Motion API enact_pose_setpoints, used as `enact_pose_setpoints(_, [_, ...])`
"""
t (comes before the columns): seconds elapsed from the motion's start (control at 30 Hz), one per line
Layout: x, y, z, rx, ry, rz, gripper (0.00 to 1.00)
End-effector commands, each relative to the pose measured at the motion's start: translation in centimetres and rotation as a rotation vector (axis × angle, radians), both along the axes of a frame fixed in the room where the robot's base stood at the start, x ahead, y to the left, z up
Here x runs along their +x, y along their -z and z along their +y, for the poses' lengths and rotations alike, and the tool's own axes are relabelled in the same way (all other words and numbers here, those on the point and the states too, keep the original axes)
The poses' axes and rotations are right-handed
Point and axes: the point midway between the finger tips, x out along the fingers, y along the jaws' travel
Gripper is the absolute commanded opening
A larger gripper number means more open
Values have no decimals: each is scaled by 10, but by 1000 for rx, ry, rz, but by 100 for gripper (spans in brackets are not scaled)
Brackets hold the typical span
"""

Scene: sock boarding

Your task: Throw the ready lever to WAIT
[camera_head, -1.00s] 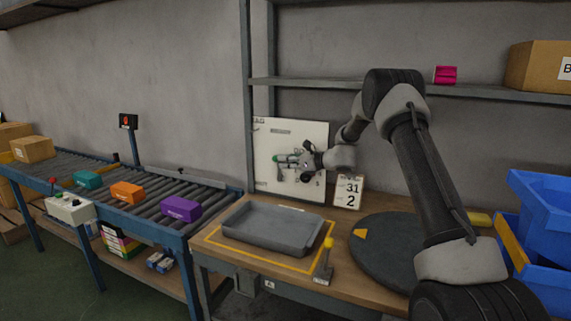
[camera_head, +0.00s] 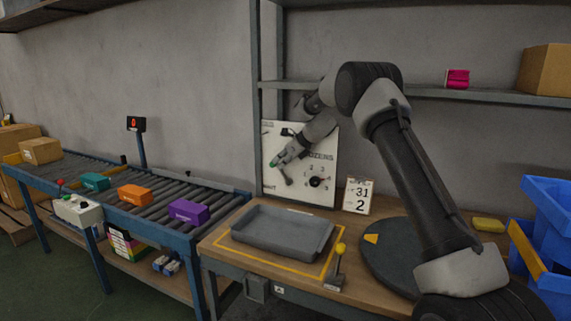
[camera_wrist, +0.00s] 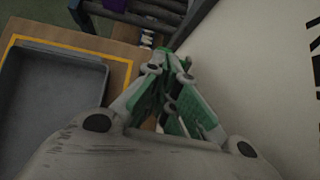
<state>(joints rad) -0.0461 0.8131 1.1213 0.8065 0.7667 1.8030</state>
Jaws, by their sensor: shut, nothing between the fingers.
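A white panel (camera_head: 325,145) stands upright at the back of the bench. A small grey lever (camera_head: 287,178) shows on its left part, slanting, beside small lettering that is too blurred to read surely. My gripper (camera_head: 276,162) is in front of the panel's left part, close to this lever. Whether they touch I cannot tell. Its green-padded fingers are closed together and empty; they also show in the wrist view (camera_wrist: 172,62). The lever cannot be made out in the wrist view. A second lever with a yellow knob (camera_head: 341,248) stands at the bench's front edge.
A grey tray (camera_head: 250,246) lies inside a yellow outline on the bench. A dial (camera_head: 315,182) is on the panel's right side. A date card (camera_head: 358,196) stands right of the panel. A roller conveyor (camera_head: 160,185) with coloured boxes runs at left; blue bins (camera_head: 545,220) are at right.

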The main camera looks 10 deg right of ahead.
Motion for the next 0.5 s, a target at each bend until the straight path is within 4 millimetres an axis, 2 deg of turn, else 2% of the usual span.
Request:
enact_pose_setpoints(0.2, [11, 8, 16, -154, -2, 112, 0])
enact_pose_setpoints(0.5, [23, 23, 33, -147, -1, 110, 0])
